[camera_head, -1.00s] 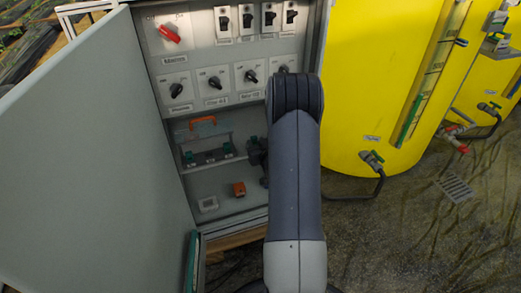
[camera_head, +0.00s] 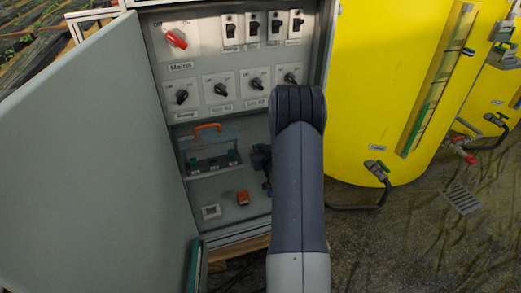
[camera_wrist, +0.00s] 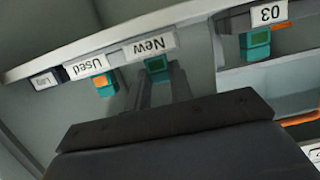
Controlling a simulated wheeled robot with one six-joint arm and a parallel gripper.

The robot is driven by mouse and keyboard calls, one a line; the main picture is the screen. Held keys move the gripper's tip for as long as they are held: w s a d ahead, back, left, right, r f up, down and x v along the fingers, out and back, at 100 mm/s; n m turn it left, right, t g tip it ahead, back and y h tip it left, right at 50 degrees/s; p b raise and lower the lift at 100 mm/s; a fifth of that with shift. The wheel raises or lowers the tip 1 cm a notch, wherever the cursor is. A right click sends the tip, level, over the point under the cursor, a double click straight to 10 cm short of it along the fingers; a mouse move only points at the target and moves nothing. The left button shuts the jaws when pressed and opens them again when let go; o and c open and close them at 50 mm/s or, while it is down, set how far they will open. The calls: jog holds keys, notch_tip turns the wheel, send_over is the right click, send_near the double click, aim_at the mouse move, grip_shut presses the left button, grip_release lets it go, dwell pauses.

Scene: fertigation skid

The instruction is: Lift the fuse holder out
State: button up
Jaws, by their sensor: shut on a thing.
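A teal fuse holder with a green window (camera_wrist: 157,66) sits at the tips of my gripper (camera_wrist: 160,80) in the wrist view, just by the label "New". My gripper's two dark fingers are shut on it; whether it is still seated cannot be told. Another teal holder with an orange window (camera_wrist: 104,83) is beside the label "Used". A third teal holder (camera_wrist: 256,42) is under the label "03" on the right. In the head view, a row of teal holders (camera_head: 213,165) shows inside the open cabinet. My gripper (camera_head: 261,158) is mostly hidden behind my arm, right of that row.
The cabinet door (camera_head: 90,160) stands open at left. A clear cover with an orange handle (camera_head: 207,127) is above the holder row. Rotary switches (camera_head: 221,89) and a red main switch (camera_head: 177,39) are higher up. An orange block (camera_head: 242,198) sits below. A yellow tank (camera_head: 380,90) stands at right.

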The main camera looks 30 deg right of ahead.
jog(key=shift+r, duration=0.1)
grip_shut()
jog(key=shift+r+p, duration=0.65)
jog(key=shift+r, duration=0.45)
jog(key=s+a+b, duration=0.1)
jog(key=s, duration=0.5)
jog(key=shift+s+a+b, duration=0.35)
jog(key=shift+s+b, duration=0.05)
